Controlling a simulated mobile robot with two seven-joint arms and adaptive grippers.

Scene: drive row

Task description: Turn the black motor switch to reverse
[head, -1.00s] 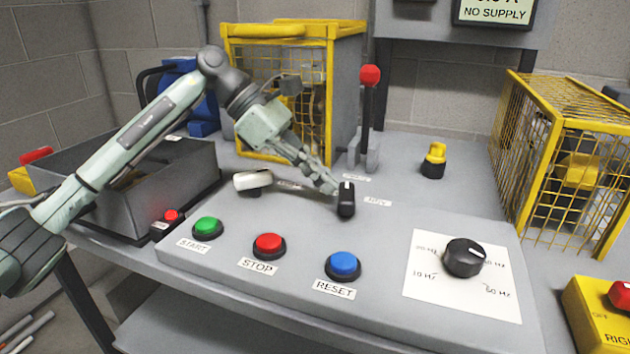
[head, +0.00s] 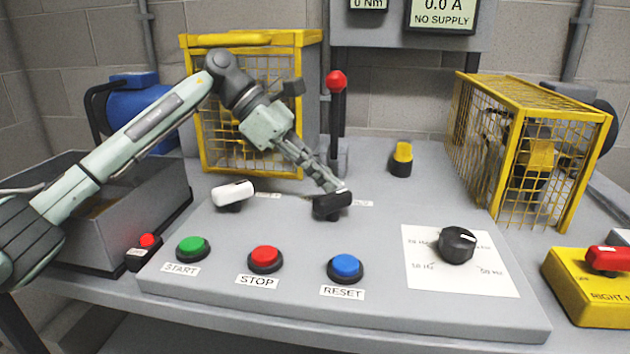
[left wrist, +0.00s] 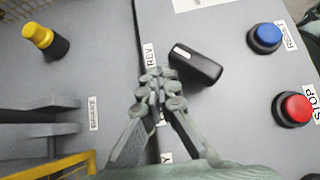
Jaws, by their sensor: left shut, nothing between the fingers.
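The black motor switch (head: 328,207) is on the sloped grey panel. My left gripper (head: 340,188) is shut and empty. Its fingertips are at the switch's right end, on its far side. In the left wrist view the shut fingertips (left wrist: 161,90) are close beside the knob; I cannot tell if they touch. My right gripper is not in view.
A white switch (head: 233,192) is left of the black one. Green START (head: 193,248), red STOP (head: 264,258) and blue RESET (head: 345,267) buttons are in front. A black dial (head: 457,244) is right. A red-topped lever (head: 336,82) and yellow cages (head: 310,42) stand behind.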

